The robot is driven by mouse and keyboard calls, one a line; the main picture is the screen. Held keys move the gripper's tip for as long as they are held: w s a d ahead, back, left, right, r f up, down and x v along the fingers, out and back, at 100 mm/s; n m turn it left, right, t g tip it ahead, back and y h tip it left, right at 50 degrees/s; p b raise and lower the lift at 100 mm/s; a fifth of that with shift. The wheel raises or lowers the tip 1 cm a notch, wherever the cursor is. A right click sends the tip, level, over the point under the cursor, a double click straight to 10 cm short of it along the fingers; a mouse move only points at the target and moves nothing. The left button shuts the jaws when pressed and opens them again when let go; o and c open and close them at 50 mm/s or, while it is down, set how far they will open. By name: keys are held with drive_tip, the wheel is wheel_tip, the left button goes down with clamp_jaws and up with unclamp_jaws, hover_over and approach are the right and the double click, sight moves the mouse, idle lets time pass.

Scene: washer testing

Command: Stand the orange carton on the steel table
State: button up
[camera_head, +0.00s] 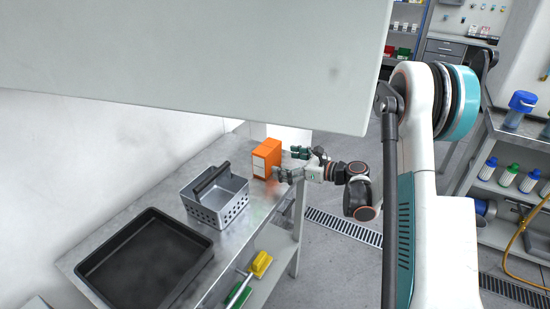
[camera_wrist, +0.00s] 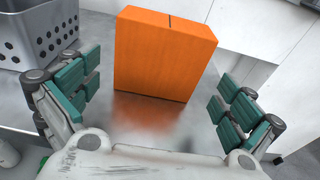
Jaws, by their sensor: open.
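The orange carton (camera_head: 268,155) stands upright on the steel table (camera_head: 228,236), near its far end. In the wrist view the carton (camera_wrist: 162,58) stands ahead of my gripper (camera_wrist: 160,95), and its base meets the shiny table top, which shows its reflection. My gripper (camera_head: 283,163) is open, with its green-padded fingers spread wide to the left and right of the carton's near side. Bare table shows between the carton and my palm. I see no finger touching the carton.
A grey perforated basket (camera_head: 219,204) with a dark handle stands beside the carton, and also shows in the wrist view (camera_wrist: 38,30). A black tray (camera_head: 150,262) lies nearer on the table. A large pale panel hangs above. A yellow-headed brush (camera_head: 260,264) is on the lower shelf.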

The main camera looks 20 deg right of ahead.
drive_tip(key=p+v, duration=0.1)
drive_tip(key=v, duration=0.6)
drive_tip(key=shift+s+d+p, duration=0.15)
drive_tip(key=shift+p, duration=0.25)
drive_tip(key=shift+r, duration=0.1)
